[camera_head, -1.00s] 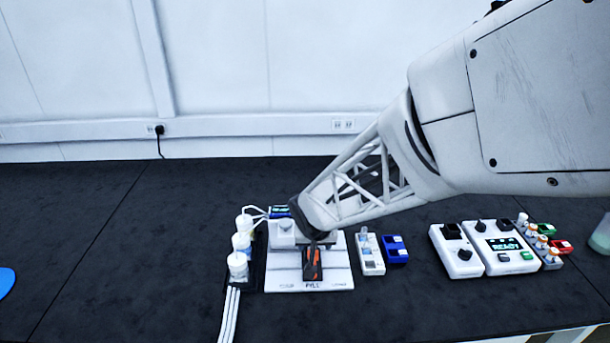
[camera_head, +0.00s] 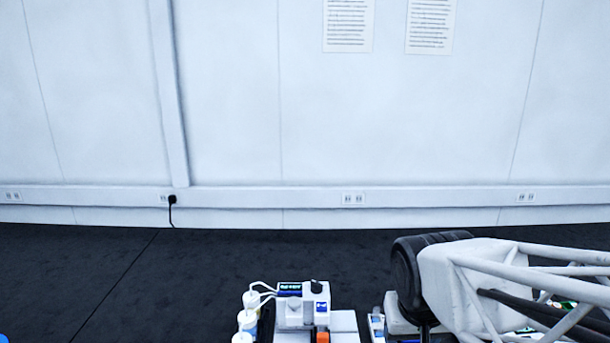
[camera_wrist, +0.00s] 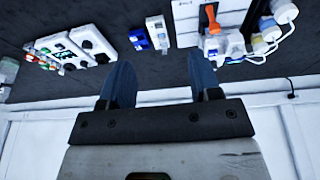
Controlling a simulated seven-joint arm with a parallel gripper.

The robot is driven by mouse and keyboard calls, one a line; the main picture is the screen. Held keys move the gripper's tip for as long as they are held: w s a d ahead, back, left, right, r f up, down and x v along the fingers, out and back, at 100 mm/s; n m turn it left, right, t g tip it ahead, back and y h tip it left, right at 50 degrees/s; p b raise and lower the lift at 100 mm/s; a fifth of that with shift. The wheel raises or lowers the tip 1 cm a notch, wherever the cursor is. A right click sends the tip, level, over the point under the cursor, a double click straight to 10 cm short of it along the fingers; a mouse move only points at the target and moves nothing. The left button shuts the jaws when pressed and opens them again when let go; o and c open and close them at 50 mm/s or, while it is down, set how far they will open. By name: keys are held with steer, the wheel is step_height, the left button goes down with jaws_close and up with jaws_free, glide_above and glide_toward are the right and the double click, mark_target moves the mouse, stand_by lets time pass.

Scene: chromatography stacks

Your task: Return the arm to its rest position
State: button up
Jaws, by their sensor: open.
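My gripper (camera_wrist: 162,82) shows in the wrist view with its two dark blue fingers spread wide apart and nothing between them. In the head view my arm comes in from the right, and its wrist end is low at the right; the fingers are not visible there. The white chromatography unit (camera_head: 296,308) with an orange part (camera_head: 322,337) stands at the bottom middle, left of my arm. The unit also shows at the top right of the wrist view (camera_wrist: 222,44), with its orange part (camera_wrist: 212,18) visible.
White-capped bottles (camera_head: 250,299) with tubing stand left of the unit. In the wrist view, a blue block (camera_wrist: 139,39), a small white device (camera_wrist: 157,33) and a white instrument (camera_wrist: 62,51) lie on the dark bench. The bench's left side (camera_head: 70,270) is mostly clear. A white wall stands behind.

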steer(key=s+d+r, duration=0.1)
steer(key=s+r, duration=0.1)
steer(key=s, duration=0.4)
steer(key=shift+d, duration=0.2)
steer(key=shift+s, duration=0.1)
stand_by(2.6)
